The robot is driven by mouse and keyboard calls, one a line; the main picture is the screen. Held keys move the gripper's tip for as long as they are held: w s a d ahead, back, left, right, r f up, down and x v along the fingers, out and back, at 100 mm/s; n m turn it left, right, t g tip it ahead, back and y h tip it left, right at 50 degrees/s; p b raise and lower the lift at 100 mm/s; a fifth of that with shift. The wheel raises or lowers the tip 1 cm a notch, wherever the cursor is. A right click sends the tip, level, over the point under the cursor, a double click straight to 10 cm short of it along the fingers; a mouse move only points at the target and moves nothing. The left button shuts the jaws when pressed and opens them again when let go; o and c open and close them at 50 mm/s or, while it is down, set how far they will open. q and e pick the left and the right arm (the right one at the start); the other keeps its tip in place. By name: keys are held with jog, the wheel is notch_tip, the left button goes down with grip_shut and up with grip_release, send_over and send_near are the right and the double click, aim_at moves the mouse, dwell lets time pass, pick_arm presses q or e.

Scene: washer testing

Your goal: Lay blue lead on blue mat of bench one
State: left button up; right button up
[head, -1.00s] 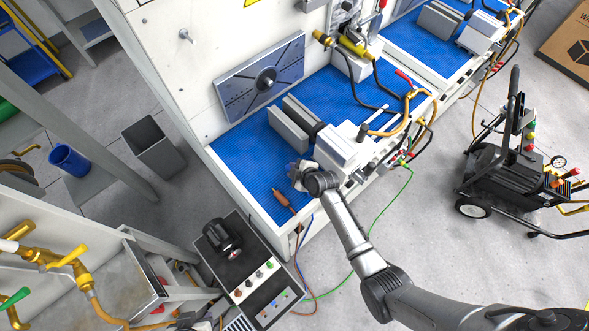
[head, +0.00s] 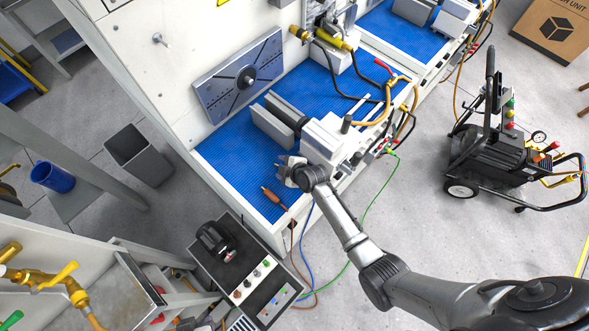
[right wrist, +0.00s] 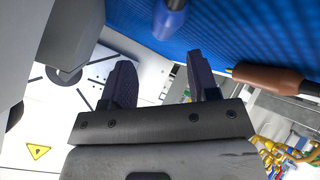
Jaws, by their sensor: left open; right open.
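The blue mat (head: 235,150) of bench one covers the bench top. In the right wrist view, the blue plug (right wrist: 170,17) is against the blue mat (right wrist: 245,35), just beyond the spread fingers of my right gripper (right wrist: 163,82), which is open and empty. I cannot tell whether the plug touches the mat.
A brown lead (head: 273,195) lies on the mat close by, also in the right wrist view (right wrist: 268,78). The grey vice (head: 275,125) stands behind the gripper. A control box (head: 245,270) is below the bench corner. The mat's left part is clear.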

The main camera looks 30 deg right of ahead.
jog(key=p+v, duration=0.1)
jog(key=v, duration=1.2)
jog(key=s+d+r+m+g+h, duration=0.2)
jog(key=s+r+m+g+h, duration=0.1)
jog(key=s+r+m, duration=0.65)
jog(key=s+f+m+g, duration=0.1)
jog(key=s+f+g, duration=0.1)
jog(key=s, duration=0.6)
jog(key=s+f+m+g, duration=0.1)
jog(key=s+f, duration=0.2)
jog(key=s, duration=0.5)
notch_tip(320, 180, up, 15)
jog(key=w+p, duration=0.1)
jog(key=p, duration=1.3)
jog(key=shift+d+p, duration=0.15)
jog(key=shift+p, duration=0.25)
